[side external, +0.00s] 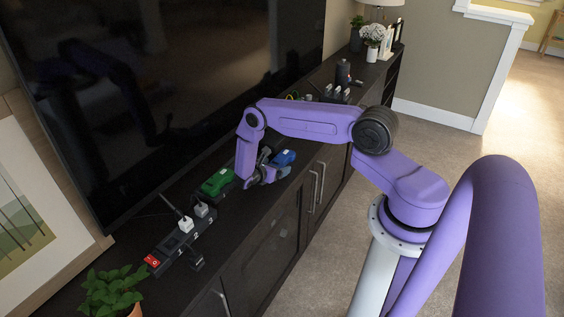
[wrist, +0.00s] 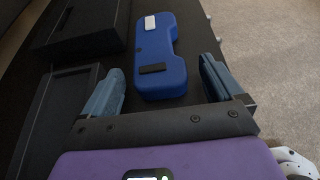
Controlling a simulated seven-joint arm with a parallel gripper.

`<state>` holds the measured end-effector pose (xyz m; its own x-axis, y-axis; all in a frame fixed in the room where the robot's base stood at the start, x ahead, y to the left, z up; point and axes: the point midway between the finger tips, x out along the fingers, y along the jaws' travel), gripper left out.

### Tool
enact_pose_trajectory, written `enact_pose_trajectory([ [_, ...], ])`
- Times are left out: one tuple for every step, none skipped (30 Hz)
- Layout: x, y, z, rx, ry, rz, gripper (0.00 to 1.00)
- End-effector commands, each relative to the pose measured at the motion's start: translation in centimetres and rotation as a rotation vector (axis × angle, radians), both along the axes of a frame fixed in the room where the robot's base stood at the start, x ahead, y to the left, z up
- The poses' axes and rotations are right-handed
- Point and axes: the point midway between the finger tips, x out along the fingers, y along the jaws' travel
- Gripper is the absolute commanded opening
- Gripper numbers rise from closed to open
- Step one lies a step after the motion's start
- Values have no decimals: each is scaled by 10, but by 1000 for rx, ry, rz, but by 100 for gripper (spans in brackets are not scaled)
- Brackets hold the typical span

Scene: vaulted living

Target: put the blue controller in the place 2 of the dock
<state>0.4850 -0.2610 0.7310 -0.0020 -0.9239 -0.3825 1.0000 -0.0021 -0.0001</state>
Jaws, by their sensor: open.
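The blue controller (wrist: 158,50) lies on the dark cabinet top in the wrist view, with a white patch at its far end and a black patch nearer. It also shows in the side view (side external: 285,158), just beyond my gripper (side external: 265,176). My gripper (wrist: 160,75) is open and empty, its fingers apart on either side of the controller's near end. I cannot tell how far above the surface they are. Black box-like parts with raised rims (wrist: 82,28) lie left of the controller in the wrist view; I cannot tell whether they are the dock. No place number is readable there.
A green object (side external: 217,182) sits left of my gripper. A black power strip (side external: 178,241) with a red switch and white plugs lies nearer the camera. A potted plant (side external: 113,292) stands at the front. A large TV (side external: 180,70) stands along the cabinet's back.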

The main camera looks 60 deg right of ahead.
Motion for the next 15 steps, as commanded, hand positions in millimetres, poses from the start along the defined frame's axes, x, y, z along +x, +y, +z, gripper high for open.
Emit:
enact_pose_trajectory([
  [0, -3, -1, 0, -1, 0, 94],
  [0, -4, -2, 0, 0, 1, 94],
  [0, -5, -2, 0, 0, 1, 94],
  [0, -5, -2, 0, 1, 1, 94],
  [0, -5, -2, 0, 1, 1, 94],
  [0, -5, -2, 0, 1, 1, 94],
  [0, -5, -2, 0, 1, 1, 94],
  [0, -5, -2, 0, 1, 1, 94],
  [0, -5, -2, 0, 1, 1, 94],
  [0, -5, -2, 0, 1, 1, 84],
  [0, -5, -2, 0, 1, 1, 74],
  [0, -5, -2, 0, 1, 1, 61],
  [0, -5, -2, 0, 1, 1, 51],
  [0, -5, -2, 0, 1, 1, 42],
  [0, -5, -2, 0, 1, 1, 31],
])
